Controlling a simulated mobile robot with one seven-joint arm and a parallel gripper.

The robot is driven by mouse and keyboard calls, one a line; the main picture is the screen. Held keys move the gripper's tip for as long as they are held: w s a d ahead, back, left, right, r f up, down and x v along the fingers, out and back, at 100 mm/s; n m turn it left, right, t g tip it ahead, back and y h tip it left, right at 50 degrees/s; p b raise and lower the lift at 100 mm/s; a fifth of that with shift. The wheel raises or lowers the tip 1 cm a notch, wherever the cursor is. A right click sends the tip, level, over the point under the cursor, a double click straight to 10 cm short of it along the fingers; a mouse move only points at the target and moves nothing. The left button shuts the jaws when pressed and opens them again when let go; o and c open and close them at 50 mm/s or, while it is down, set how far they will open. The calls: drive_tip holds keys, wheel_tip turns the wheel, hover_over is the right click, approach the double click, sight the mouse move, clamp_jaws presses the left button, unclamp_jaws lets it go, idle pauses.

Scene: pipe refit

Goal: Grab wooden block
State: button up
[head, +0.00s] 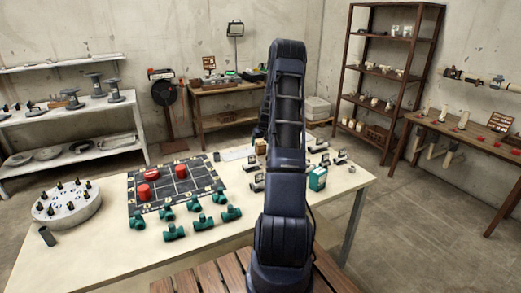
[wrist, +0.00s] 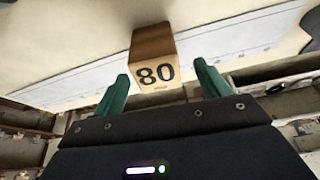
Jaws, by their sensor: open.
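The wooden block (wrist: 154,52) shows in the wrist view, with the black number 80 on its near face. It stands on the pale table top (wrist: 90,35), near or on a white strip. My gripper (wrist: 161,85) has its two green fingers apart, one to each side of the block's near end in the picture. I cannot tell whether the fingers touch it. In the head view my dark arm hides my gripper. A small tan block (head: 260,146) shows just left of the arm at the far table edge, and it may be the same block.
On the table (head: 95,252) are a black grid mat (head: 168,202) with red pieces, several green pipe fittings (head: 174,232) and a round white holder (head: 68,212). Shelves line the walls.

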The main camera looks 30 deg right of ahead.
drive_tip(key=shift+x, duration=2.4)
drive_tip(key=shift+d, duration=0.15)
drive_tip(key=c, duration=1.1)
